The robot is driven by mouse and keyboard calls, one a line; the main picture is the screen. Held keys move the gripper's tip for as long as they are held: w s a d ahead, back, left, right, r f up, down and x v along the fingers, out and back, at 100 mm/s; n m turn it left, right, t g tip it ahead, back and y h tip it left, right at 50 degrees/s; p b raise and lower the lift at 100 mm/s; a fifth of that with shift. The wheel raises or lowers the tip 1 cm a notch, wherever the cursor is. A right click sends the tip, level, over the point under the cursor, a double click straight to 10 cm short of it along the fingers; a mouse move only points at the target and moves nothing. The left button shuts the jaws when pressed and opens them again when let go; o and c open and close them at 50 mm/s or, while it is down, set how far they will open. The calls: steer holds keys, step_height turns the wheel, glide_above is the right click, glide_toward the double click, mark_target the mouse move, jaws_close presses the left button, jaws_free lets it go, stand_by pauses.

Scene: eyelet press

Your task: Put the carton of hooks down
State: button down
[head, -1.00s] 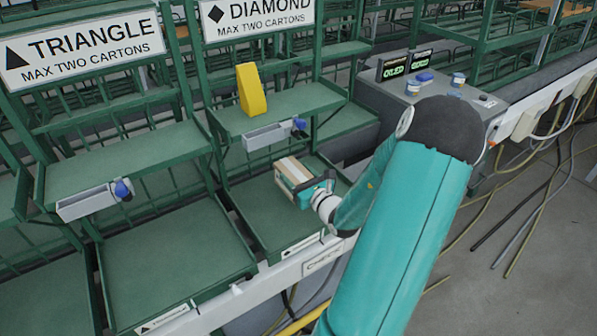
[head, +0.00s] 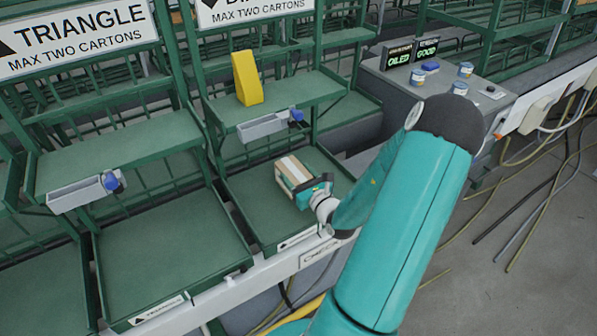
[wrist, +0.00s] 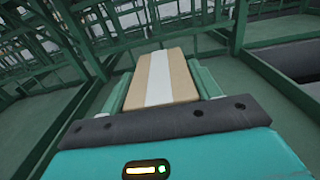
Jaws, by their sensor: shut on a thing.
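The carton of hooks (head: 288,171) is a small brown box with a pale stripe along its top. My gripper (head: 304,184) is shut on it, with one finger on each side. The carton is at the lower green shelf (head: 251,203) of the bay under the diamond sign (head: 250,9). In the wrist view the carton (wrist: 160,76) lies between the green fingers, its striped top facing up. Its underside is hidden, so I cannot tell whether it touches the shelf.
A yellow wedge (head: 247,78) stands on the upper shelf above. A grey holder with a blue knob (head: 268,126) juts from that shelf's front. The neighbouring lower shelf (head: 170,250), in the triangle bay, is empty. A grey bench (head: 440,86) with lit displays stands at the right.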

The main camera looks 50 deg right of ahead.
steer(key=shift+c, duration=1.8)
jaws_free()
steer(key=shift+f, duration=0.2)
steer(key=shift+r, duration=0.15)
steer(key=shift+s+a, duration=0.1)
steer(key=shift+s, duration=0.2)
steer(key=v, duration=1.1)
steer(key=shift+s+r, duration=0.1)
steer(key=shift+s, duration=0.1)
